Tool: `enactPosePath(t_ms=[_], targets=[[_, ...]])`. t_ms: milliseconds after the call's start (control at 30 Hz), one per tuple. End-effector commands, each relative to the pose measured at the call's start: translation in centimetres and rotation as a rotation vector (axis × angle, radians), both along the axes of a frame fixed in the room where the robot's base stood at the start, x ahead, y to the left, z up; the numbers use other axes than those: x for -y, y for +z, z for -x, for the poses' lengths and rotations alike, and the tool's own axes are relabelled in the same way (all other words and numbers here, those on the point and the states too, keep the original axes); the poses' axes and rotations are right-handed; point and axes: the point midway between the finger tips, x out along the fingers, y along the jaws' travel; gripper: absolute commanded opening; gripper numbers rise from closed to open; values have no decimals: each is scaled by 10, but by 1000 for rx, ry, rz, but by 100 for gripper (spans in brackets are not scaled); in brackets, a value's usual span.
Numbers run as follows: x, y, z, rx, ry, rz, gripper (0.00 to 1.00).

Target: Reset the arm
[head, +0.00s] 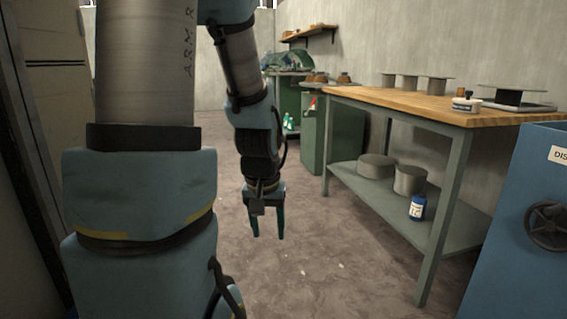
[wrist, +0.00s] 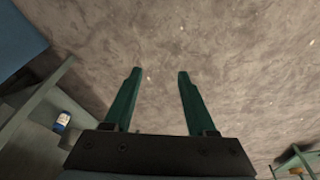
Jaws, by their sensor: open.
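My gripper (head: 267,236) hangs at the end of my blue and grey arm in the head view, fingers pointing down over bare floor. It is to the left of the wooden-topped workbench and apart from it. In the wrist view its two green fingers (wrist: 155,75) are spread apart with nothing between them. Only the floor shows beyond the fingertips.
The workbench (head: 450,112) stands at right, with pots and a white jar (head: 466,104) on top. Its lower shelf (head: 440,225) holds two round containers and a blue bottle (head: 417,207). A blue cabinet (head: 520,230) is at far right. The floor (head: 330,260) before the bench is clear.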

Motion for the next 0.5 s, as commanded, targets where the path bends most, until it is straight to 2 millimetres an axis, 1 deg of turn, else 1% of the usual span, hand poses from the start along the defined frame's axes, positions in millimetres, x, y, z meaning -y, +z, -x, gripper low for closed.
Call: enactPosePath(t_ms=[33, 133, 167, 200, 367, 500], targets=[[-15, 6, 12, -21, 22, -9, 57], [-38, 13, 41, -80, 59, -16, 57], [-35, 26, 37, -77, 50, -17, 57], [-34, 35, 36, -77, 48, -17, 57], [-34, 64, 36, -76, 48, -17, 57], [-33, 98, 35, -75, 47, -17, 57]])
